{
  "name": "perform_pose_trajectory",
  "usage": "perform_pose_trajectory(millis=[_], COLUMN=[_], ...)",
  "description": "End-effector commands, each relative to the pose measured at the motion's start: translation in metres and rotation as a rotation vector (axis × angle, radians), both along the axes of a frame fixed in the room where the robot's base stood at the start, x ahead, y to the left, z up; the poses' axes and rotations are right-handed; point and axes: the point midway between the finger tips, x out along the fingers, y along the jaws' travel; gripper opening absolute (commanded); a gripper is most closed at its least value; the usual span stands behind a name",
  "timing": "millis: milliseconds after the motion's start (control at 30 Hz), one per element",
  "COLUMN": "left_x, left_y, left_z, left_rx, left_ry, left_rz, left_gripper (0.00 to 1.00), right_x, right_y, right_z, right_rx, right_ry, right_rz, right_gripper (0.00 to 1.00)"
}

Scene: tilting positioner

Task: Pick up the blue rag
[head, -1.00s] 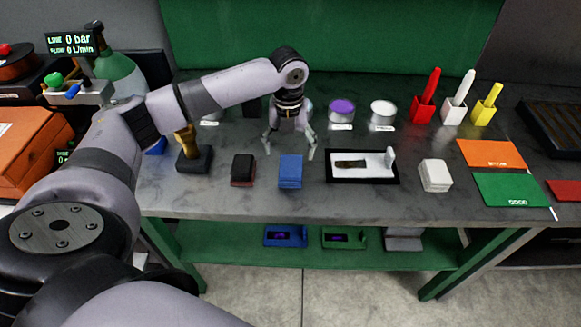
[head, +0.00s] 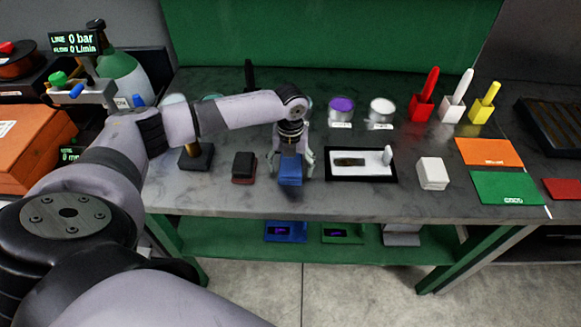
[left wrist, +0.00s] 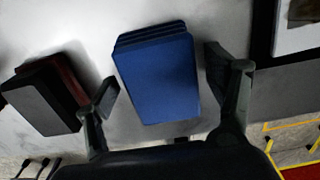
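The blue rag (head: 290,178) is a small folded stack lying on the grey worktop, near its front edge. My left gripper (head: 291,168) points down over it, with one finger on each side. In the left wrist view the blue rag (left wrist: 160,75) lies between the open fingers of the left gripper (left wrist: 163,84). A narrow gap shows at each finger, so it does not look gripped. The back of the rag is partly hidden by the gripper in the head view. My right gripper is not in view.
A black and dark red block (head: 244,167) lies just left of the rag. A black-framed tray (head: 362,177) is on the right, then a white stack (head: 432,173). Cans and coloured holders stand behind. The worktop's front strip is clear.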

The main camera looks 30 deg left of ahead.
Motion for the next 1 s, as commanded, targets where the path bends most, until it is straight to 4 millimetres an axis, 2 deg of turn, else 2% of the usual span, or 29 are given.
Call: perform_pose_trajectory(millis=[200, 700, 1000], left_x=[0.0001, 0.0002, 0.0005], left_y=[0.0000, 0.0001, 0.0001], left_z=[0.0005, 0.0007, 0.0024], left_rx=[0.000, 0.000, 0.000], left_ry=[0.000, 0.000, -0.001], left_rz=[0.000, 0.000, 0.000], left_gripper=[0.60, 0.27, 0.26], right_x=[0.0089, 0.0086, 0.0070], right_y=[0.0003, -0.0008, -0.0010], right_z=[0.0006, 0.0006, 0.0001], right_rx=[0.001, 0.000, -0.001], right_ry=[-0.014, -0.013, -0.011], right_rz=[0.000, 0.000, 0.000], right_gripper=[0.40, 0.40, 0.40])
